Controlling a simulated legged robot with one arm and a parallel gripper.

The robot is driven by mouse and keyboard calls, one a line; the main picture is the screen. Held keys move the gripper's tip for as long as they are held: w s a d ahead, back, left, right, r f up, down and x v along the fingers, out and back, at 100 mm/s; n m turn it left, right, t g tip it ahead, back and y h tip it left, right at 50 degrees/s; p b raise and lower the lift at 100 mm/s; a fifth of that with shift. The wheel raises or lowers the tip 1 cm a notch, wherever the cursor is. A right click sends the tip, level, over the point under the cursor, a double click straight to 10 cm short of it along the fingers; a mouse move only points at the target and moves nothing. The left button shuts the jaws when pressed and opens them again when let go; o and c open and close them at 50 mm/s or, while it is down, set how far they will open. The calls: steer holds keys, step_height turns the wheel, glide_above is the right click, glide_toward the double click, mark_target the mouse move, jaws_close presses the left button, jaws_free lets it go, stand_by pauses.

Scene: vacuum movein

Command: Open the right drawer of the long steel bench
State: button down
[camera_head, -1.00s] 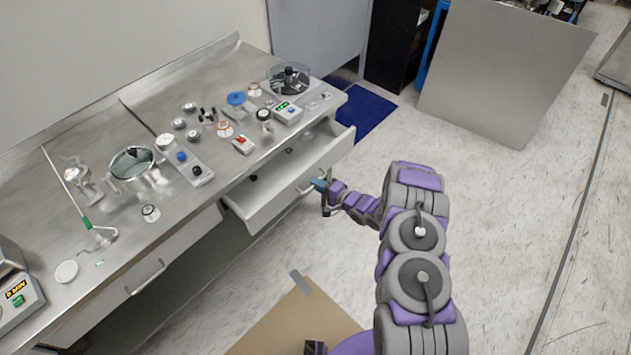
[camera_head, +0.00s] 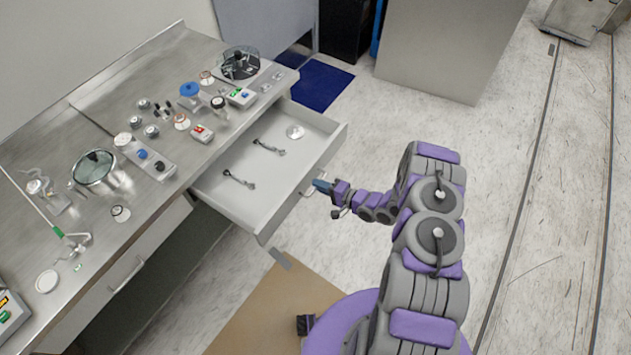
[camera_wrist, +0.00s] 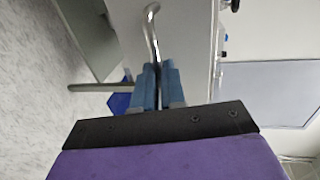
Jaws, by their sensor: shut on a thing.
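The long steel bench (camera_head: 118,105) runs along the left in the head view. Its right drawer (camera_head: 262,203) is pulled well out, and its white inside shows. Two dark-and-silver tools and a small round dish (camera_head: 295,132) lie in it. My gripper (camera_head: 322,187) is at the drawer's front, at its handle (camera_head: 308,190). In the wrist view, the blue fingers of my gripper (camera_wrist: 158,82) are shut on the bent metal handle (camera_wrist: 152,35). The drawer front (camera_wrist: 182,40) is just beyond them.
The bench's left drawer (camera_head: 128,265) is closed. A blue mat (camera_head: 318,84) and a large grey panel (camera_head: 445,50) are beyond the bench. The floor to the right is clear. A brown board (camera_head: 265,310) lies in front.

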steer(key=shift+w+a, duration=0.1)
steer(key=shift+w, duration=0.1)
steer(key=c, duration=1.2)
jaws_free()
steer(key=shift+d, duration=0.25)
steer(key=shift+a, duration=0.1)
steer(key=shift+s, duration=0.1)
steer(key=p+v, duration=0.2)
steer(key=v, duration=1.5)
steer(key=shift+d+f, duration=0.1)
steer(key=shift+d, duration=0.25)
